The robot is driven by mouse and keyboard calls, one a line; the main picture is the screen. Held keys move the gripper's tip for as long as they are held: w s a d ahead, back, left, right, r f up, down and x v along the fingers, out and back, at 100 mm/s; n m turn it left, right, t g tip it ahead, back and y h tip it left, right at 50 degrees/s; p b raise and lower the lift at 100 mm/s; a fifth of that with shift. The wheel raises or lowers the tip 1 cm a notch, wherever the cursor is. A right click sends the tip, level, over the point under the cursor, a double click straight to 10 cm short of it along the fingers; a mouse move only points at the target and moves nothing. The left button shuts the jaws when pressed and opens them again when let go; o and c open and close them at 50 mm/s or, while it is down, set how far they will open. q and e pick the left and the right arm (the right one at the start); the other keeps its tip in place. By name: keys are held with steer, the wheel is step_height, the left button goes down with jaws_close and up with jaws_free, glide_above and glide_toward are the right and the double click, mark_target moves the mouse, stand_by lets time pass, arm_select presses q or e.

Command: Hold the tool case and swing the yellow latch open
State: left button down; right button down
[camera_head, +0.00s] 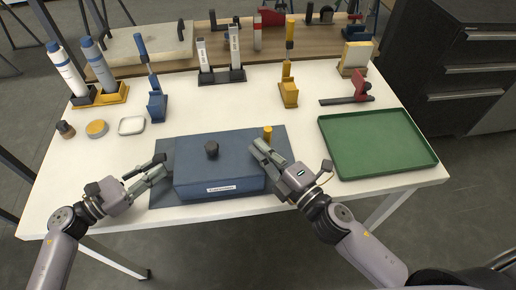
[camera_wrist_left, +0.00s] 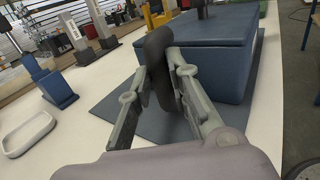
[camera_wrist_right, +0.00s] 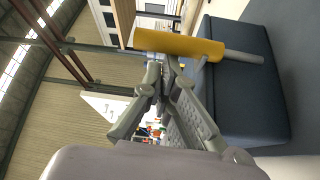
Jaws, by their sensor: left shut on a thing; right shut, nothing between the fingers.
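The blue tool case (camera_head: 220,165) sits on a dark blue mat (camera_head: 163,190) at the front of the white table, its lid down with a dark knob (camera_head: 211,149) on top. My left gripper (camera_head: 156,171) is shut on the case's dark side handle, which stands between its fingers in the left wrist view (camera_wrist_left: 158,60). The yellow latch (camera_head: 268,132) is at the case's right side. In the right wrist view the yellow latch (camera_wrist_right: 180,45) is a thick cylinder on a grey rod. My right gripper (camera_wrist_right: 163,75) is shut and empty close beside it; I cannot tell if they touch.
A green tray (camera_head: 375,143) lies to the right. Behind the case stand a blue holder (camera_head: 157,105), a yellow holder (camera_head: 289,93) and a red clamp (camera_head: 361,86). A small white dish (camera_head: 131,126) is at the left. White table is bare between tray and mat.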

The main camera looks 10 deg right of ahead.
steer(key=shift+d+f+m+t, duration=0.2)
steer(key=shift+d+m+t, duration=0.5)
steer(key=shift+d+m, duration=0.65)
steer(key=d+m, duration=0.1)
steer(key=m, duration=0.1)
steer(key=d+m+t, duration=0.1)
steer(key=shift+s+d+f+m+t, duration=0.15)
steer(key=shift+d+f+m+t, duration=0.05)
steer(key=shift+f+m+t, duration=0.15)
steer(key=shift+r, duration=0.1)
steer(key=s, duration=0.9)
steer(key=shift+s+d+f, duration=0.2)
steer(key=shift+d+f, duration=0.1)
steer(key=shift+f, duration=0.05)
